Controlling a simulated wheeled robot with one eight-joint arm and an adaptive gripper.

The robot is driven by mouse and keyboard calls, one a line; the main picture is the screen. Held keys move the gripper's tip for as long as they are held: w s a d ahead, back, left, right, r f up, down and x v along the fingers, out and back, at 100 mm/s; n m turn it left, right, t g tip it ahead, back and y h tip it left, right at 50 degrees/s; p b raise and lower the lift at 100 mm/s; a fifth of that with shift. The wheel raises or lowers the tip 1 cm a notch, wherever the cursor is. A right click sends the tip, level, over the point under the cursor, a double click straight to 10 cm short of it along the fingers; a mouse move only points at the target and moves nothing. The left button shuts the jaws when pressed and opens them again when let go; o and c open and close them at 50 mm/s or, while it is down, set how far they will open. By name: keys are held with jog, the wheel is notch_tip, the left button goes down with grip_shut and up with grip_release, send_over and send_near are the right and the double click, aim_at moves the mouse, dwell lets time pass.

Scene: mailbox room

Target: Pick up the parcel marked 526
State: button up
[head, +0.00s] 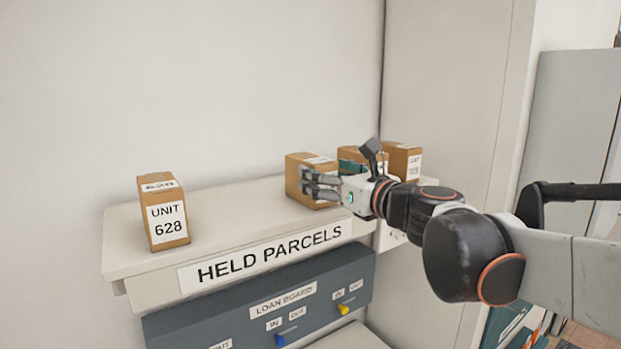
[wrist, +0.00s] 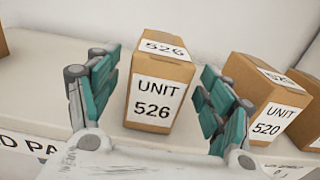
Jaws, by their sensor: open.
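The parcel marked 526 (wrist: 158,87) is a small brown box with white labels on its front and top. It stands upright on the shelf, and in the wrist view it lies between the fingers of my gripper (wrist: 157,100). The fingers are open, one to each side of it, with a visible gap on the left. In the head view the same parcel (head: 298,178) is partly hidden behind my gripper (head: 322,184), and its front label cannot be read there.
A parcel marked 520 (wrist: 262,98) stands close to the right of 526, with another box (wrist: 306,110) beyond it. The parcel marked 628 (head: 164,212) stands at the shelf's left end. The shelf (head: 240,215) is bare between 628 and 526. A loan board (head: 270,305) hangs below.

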jog(key=shift+p+x, duration=0.6)
jog(key=shift+x, duration=2.4)
jog(key=shift+c, duration=0.3)
jog(key=c, duration=1.4)
jog(key=shift+r, duration=0.1)
